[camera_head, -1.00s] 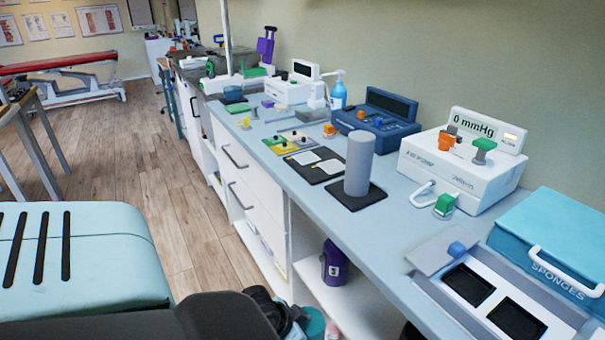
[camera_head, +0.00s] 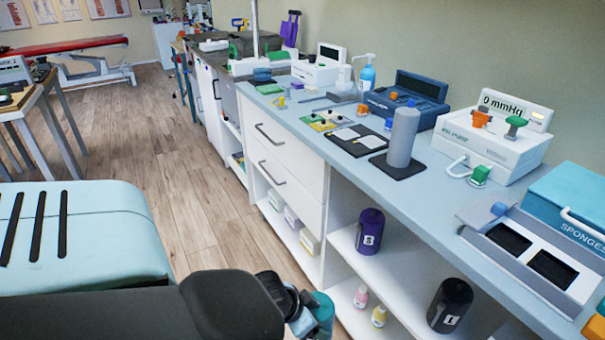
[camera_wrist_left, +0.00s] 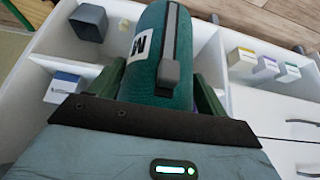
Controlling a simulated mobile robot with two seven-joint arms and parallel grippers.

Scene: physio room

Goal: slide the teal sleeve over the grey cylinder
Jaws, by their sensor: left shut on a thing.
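The grey cylinder (camera_head: 403,137) stands upright on a black square mat (camera_head: 398,171) on the counter, in the head view. Its top is bare. My left gripper (camera_head: 302,316) is low at the bottom of the head view, in front of the cabinet and below the counter top. It is shut on the teal sleeve (camera_head: 321,312), which is partly hidden by the gripper. In the left wrist view, the sleeve (camera_wrist_left: 145,88) has a white label and a grey strip, between the fingers of my gripper (camera_wrist_left: 158,82). My right gripper is not in view.
The counter (camera_head: 352,190) carries a white pressure device (camera_head: 492,146), a blue console (camera_head: 405,102) and a tray with two dark wells (camera_head: 530,255) around the cylinder. The open shelf below holds a purple container (camera_head: 370,232) and a black container (camera_head: 450,305).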

